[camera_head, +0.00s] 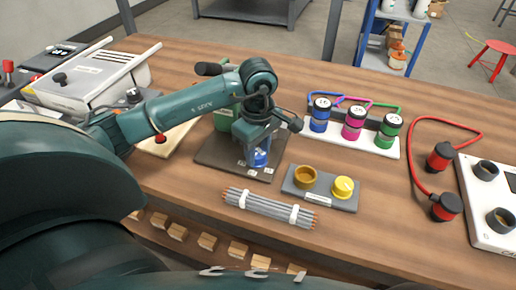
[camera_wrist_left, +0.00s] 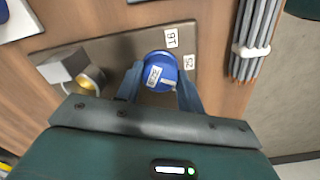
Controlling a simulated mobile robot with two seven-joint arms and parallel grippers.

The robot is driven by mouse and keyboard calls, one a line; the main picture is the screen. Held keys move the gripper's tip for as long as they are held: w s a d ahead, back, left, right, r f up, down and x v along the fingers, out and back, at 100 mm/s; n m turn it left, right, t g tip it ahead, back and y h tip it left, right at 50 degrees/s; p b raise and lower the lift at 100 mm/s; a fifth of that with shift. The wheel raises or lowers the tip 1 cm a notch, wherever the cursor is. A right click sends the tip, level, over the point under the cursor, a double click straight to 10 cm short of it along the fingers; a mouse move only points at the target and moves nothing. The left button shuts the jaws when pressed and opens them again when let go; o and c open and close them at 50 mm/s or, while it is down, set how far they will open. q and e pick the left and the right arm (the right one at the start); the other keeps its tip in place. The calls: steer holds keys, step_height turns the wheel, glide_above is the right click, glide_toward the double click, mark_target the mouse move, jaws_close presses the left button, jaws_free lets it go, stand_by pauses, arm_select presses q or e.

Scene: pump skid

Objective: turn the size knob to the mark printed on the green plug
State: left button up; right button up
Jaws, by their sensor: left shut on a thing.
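The blue size knob (camera_wrist_left: 160,70) stands on a dark brown plate (camera_wrist_left: 119,50), with a white label on its top that I cannot read for certain. Small white tags are on the plate beside it; two look like 16 and 25. My left gripper (camera_wrist_left: 158,88) is shut on the knob, one finger on each side. In the head view my left gripper (camera_head: 257,148) partly hides the knob (camera_head: 260,158). The green plug (camera_head: 389,131) stands at the right end of a white rack; the print on its white cap is too small to read. My right gripper is not in view.
Blue (camera_head: 320,115) and pink (camera_head: 353,123) plugs share the white rack (camera_head: 345,138). A grey block (camera_head: 320,189) with orange and yellow round parts and a bundle of grey rods (camera_head: 270,207) lie in front of the plate. A red cable with red-black ends (camera_head: 445,207) lies at the right.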

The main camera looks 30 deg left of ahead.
mark_target(258, 153)
arm_select(q)
steer(key=shift+c, duration=0.7)
steer(key=shift+n, duration=0.4)
steer(key=shift+n+b, duration=0.75)
steer(key=shift+n, duration=1.65)
steer(key=o, duration=1)
steer(key=shift+r, duration=0.1)
step_height(258, 153, up, 13)
steer(key=shift+p, duration=0.5)
